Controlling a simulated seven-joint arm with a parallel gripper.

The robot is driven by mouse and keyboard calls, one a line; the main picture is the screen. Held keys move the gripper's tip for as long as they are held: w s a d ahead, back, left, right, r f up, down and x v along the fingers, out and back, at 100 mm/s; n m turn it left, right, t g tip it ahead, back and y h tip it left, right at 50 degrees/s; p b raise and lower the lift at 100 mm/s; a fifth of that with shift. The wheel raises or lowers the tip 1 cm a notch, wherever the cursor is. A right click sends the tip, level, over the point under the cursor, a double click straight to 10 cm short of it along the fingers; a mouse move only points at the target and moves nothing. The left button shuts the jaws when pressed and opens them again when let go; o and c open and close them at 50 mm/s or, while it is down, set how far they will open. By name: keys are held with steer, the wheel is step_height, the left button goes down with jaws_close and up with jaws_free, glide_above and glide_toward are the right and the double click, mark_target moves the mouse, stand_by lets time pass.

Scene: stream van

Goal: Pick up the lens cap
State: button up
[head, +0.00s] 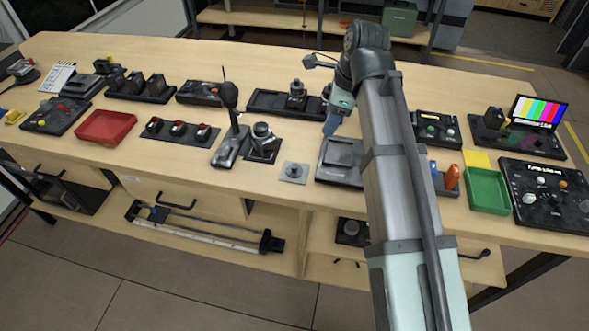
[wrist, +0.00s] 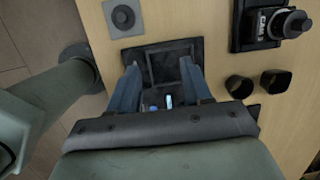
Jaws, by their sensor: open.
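A small dark round disc, which looks like the lens cap (head: 293,171), lies on a grey square plate (head: 284,178) near the table's front edge. It also shows at the top of the wrist view (wrist: 123,17), with nothing covering it. My gripper (head: 331,126) is open, to the right of the disc and farther back in the head view. In the wrist view, the blue fingers of my gripper (wrist: 162,82) are apart, over a black rectangular tray (wrist: 138,55). The disc is outside the fingers, beyond the tray. Small blue and white bits show between the finger bases; I cannot tell what they are.
A black device marked CAM 3 (wrist: 265,22) and two black cup-like pieces (wrist: 240,86) (wrist: 275,82) stand beside the tray. A camera-like lens unit (head: 262,138) stands left of the disc. A red tray (head: 106,127) and green tray (head: 487,190) lie farther out.

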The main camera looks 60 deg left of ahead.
steer(key=r+h, duration=0.1)
glide_above(295, 166)
steer(key=w+d, duration=0.1)
steer(key=w, duration=0.1)
steer(key=shift+m, duration=0.4)
steer(key=shift+s+a+f, duration=0.15)
steer(key=shift+s+f, duration=0.2)
steer(key=shift+f, duration=1.9)
steer(key=shift+s+a+f, duration=0.15)
steer(key=shift+s+f, duration=0.15)
steer(key=shift+f, duration=1.95)
steer(key=shift+s+a+f, duration=0.15)
steer(key=shift+s+f, duration=0.2)
steer(key=shift+f, duration=1.9)
jaws_close()
